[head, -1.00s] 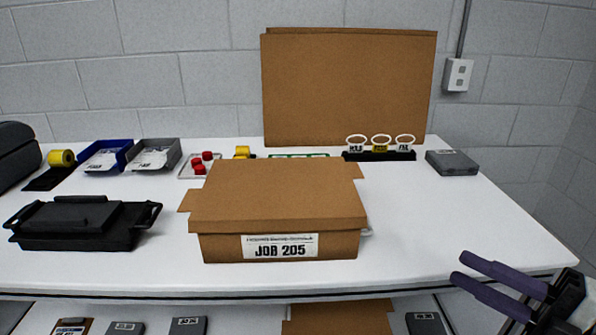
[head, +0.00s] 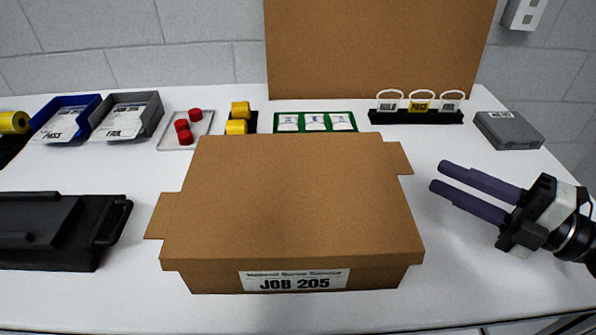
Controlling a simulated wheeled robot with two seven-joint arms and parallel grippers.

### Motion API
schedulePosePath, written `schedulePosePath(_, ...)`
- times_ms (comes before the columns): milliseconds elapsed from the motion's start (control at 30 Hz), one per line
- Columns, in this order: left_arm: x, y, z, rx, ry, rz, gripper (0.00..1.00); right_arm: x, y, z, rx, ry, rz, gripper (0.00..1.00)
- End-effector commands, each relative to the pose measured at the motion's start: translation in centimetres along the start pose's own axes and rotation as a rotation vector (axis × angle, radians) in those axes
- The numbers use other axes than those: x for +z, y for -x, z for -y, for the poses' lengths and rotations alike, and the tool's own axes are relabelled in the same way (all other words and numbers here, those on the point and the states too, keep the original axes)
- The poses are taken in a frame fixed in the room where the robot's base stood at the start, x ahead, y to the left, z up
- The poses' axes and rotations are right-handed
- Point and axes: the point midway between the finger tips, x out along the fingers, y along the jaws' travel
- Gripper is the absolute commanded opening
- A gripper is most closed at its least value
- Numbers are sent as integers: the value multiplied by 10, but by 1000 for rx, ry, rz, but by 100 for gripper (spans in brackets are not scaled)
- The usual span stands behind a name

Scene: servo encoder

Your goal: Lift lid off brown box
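The brown box (head: 215,281) stands on the white table in the middle of the head view, with a "JOB 205" label on its front. Its brown lid (head: 290,195) lies on top and covers the box, with flaps sticking out at the left and at the right rear. My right gripper (head: 439,176) is to the right of the box, apart from it, with its two purple fingers pointing left toward the lid's right side. The fingers are parted with nothing between them. My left gripper is not in view. The inside of the box is hidden.
A black case (head: 55,230) with handles lies left of the box. Behind stand blue (head: 65,118) and grey (head: 127,115) bins, a tray with red caps (head: 186,130), a green card (head: 315,122), a black tag rack (head: 416,116) and a grey box (head: 508,130). A large brown board (head: 380,50) leans on the wall.

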Motion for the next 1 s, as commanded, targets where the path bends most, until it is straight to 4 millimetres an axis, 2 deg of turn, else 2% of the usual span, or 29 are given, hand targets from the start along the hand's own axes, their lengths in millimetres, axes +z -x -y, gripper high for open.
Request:
schedulePosePath(267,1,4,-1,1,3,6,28,0,-23,-1,1,1,0,24)
schedulePosePath(533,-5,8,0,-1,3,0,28,1,-60,0,2,1,1,24)
schedulePosePath(667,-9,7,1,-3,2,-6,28,1,-66,2,0,0,1,24)
schedulePosePath(867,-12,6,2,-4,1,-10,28,0,-66,2,-1,-1,1,24)
schedulePosePath(1000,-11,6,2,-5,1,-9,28,0,-66,2,0,0,1,2)
